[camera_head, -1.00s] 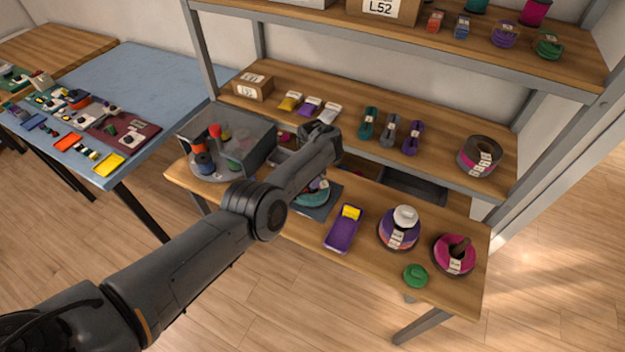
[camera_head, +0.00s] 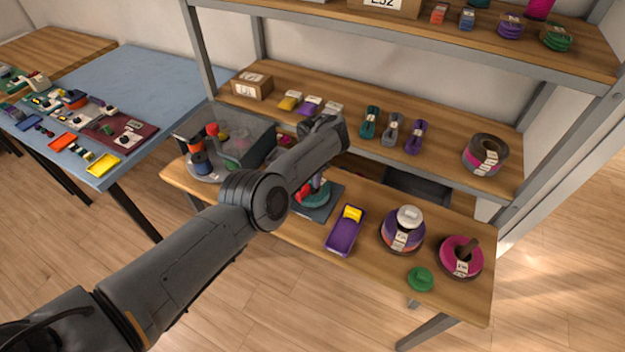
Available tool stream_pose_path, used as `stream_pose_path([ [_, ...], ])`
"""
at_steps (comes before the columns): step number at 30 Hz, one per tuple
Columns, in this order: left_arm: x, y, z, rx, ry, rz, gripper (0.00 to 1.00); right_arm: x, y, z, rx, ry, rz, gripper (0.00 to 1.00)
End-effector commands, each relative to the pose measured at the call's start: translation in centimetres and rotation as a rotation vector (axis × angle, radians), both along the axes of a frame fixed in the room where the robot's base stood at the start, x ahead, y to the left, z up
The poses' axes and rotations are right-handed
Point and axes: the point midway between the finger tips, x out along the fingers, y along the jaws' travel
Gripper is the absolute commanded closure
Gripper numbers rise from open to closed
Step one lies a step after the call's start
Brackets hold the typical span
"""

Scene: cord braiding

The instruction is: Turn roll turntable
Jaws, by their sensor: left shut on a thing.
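A teal roll (camera_head: 318,200) sits on a dark square base (camera_head: 329,212) on the wooden bench, partly hidden under my left arm. A red part (camera_head: 303,194) shows at the roll's left side. My left gripper (camera_head: 316,184) reaches down over the roll from the wrist. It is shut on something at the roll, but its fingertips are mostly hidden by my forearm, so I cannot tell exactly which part. A grey see-through bin (camera_head: 252,138) stands to the left, with a round grey plate (camera_head: 208,175) and several spools (camera_head: 199,162) at its open left end. My right gripper does not show.
A purple tray with a yellow piece (camera_head: 344,232), a purple roll with a white top (camera_head: 403,232), a magenta roll (camera_head: 461,258) and a green knob-like piece (camera_head: 421,279) stand right of the base. Shelves (camera_head: 440,165) overhang behind. A blue table (camera_head: 140,85) stands left.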

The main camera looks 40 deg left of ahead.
Motion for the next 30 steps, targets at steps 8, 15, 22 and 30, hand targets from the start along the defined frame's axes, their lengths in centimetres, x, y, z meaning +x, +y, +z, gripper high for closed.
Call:
stream_pose_path([
  [8, 0.1, 0.0, -0.1, -0.001, -0.002, 0.139, 1.0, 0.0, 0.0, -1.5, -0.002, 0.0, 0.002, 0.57],
  [15, 0.0, 0.0, -0.1, -0.002, -0.001, 0.256, 1.0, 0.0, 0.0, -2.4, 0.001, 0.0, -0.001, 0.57],
  [22, 0.0, 0.0, -0.1, -0.001, -0.001, 0.347, 1.0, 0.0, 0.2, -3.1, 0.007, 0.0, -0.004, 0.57],
  [30, 0.0, 0.0, 0.0, -0.001, -0.001, 0.412, 1.0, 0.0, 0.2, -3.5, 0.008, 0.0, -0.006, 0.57],
])
